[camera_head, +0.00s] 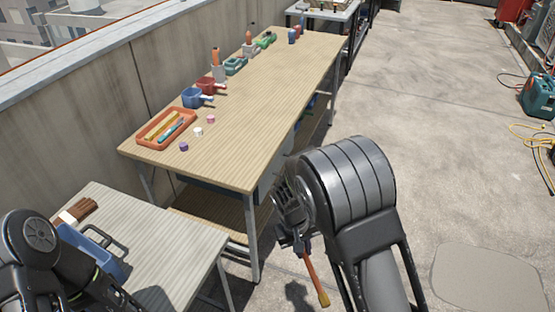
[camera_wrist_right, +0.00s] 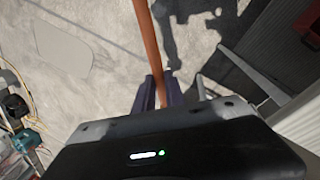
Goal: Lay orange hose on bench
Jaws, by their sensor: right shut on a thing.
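The orange hose (camera_head: 313,272) hangs down from my right gripper (camera_head: 303,243), with a yellowish lower end, and looks like a straight, thin length. My right gripper is shut on it, beside the near right end of the long bench (camera_head: 235,125) and clear of its top. In the right wrist view the orange hose (camera_wrist_right: 147,40) runs from between the fingertips (camera_wrist_right: 160,92) to the top edge. The bench has a light wood top and stands along the wall. My left arm shows at the lower left, but its gripper is not in view.
An orange tray (camera_head: 141,138) with pens, small cups, a blue pot (camera_head: 194,98), a red pot (camera_head: 206,86) and tools line the bench's wall side. Its right side is bare. A smaller table (camera_head: 165,245) stands nearer, holding a blue container (camera_head: 85,250) and a brush (camera_head: 75,212).

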